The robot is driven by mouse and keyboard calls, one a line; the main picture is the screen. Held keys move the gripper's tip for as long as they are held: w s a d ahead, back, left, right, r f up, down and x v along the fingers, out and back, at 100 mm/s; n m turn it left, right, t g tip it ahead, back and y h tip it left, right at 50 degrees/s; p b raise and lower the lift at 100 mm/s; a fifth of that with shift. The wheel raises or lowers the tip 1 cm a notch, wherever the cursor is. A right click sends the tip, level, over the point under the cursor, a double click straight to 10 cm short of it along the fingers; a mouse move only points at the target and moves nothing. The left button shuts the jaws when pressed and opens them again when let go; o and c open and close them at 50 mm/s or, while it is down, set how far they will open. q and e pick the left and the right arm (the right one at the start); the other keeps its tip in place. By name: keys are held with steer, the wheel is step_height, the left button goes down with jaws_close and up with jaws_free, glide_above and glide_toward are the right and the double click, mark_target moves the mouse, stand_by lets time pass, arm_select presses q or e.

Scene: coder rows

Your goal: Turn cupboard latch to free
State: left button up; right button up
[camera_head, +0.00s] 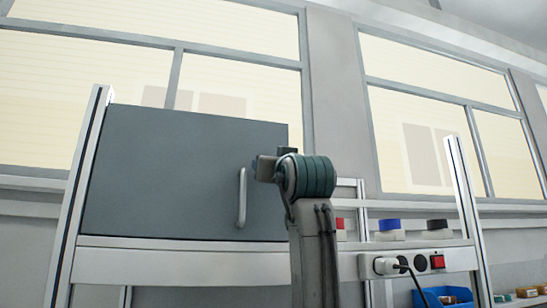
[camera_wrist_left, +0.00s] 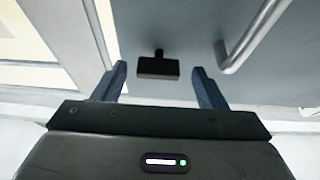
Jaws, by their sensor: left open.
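The cupboard door (camera_head: 170,170) is a flat blue-grey panel, shut as far as I can see, with a grey bar handle (camera_head: 242,198) near its right side. The handle also shows in the left wrist view (camera_wrist_left: 255,38) at upper right. The latch (camera_wrist_left: 158,68) is a small black bar with a short stem, in front of the door face. My left gripper (camera_wrist_left: 158,72) is open, its two blue-grey fingers on either side of the latch with gaps to both. I cannot tell whether the fingertips reach its depth. In the head view my arm hides most of that spot.
A pale metal frame (camera_head: 75,200) surrounds the cupboard. To its right a rail carries a socket strip (camera_head: 420,263) with a plugged cable. Red, blue and black-topped blocks stand above it, and a blue bin (camera_head: 442,297) sits below. Windows fill the back wall.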

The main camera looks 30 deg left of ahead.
arm_select(q)
steer(key=shift+w+a+r, duration=0.3)
steer(key=shift+w+a, duration=0.05)
steer(key=shift+w, duration=0.05)
steer(key=c, duration=1)
arm_select(e)
steer(key=shift+w+a+r, duration=0.1)
steer(key=shift+a+r, duration=0.2)
steer(key=shift+a, duration=0.05)
